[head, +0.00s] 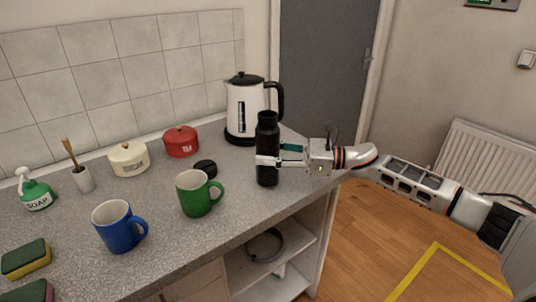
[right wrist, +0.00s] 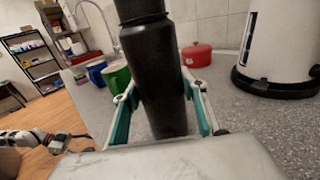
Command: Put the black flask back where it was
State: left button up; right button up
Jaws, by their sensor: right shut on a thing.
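The black flask (head: 267,134) is upright at the right end of the grey counter, in front of the kettle. My right gripper (head: 268,161) reaches it from the right and is shut around its body. In the right wrist view the flask (right wrist: 162,75) stands between the two teal-padded fingers. Whether its base touches the counter I cannot tell for sure. A round black lid-like piece (head: 205,168) lies on the counter left of the flask. My left gripper is not seen in the head view; part of an arm shows at the left of the right wrist view.
The white kettle (head: 247,108) stands just behind the flask. A green mug (head: 193,195) and a blue mug (head: 115,228) stand to the left. Red (head: 181,142) and cream (head: 127,160) pots are near the wall. Bare counter (head: 235,205) lies right of the green mug.

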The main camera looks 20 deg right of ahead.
dwell(0.3)
jog(key=shift+f, duration=0.2)
jog(key=o, duration=1.6)
jog(key=shift+r, duration=0.1)
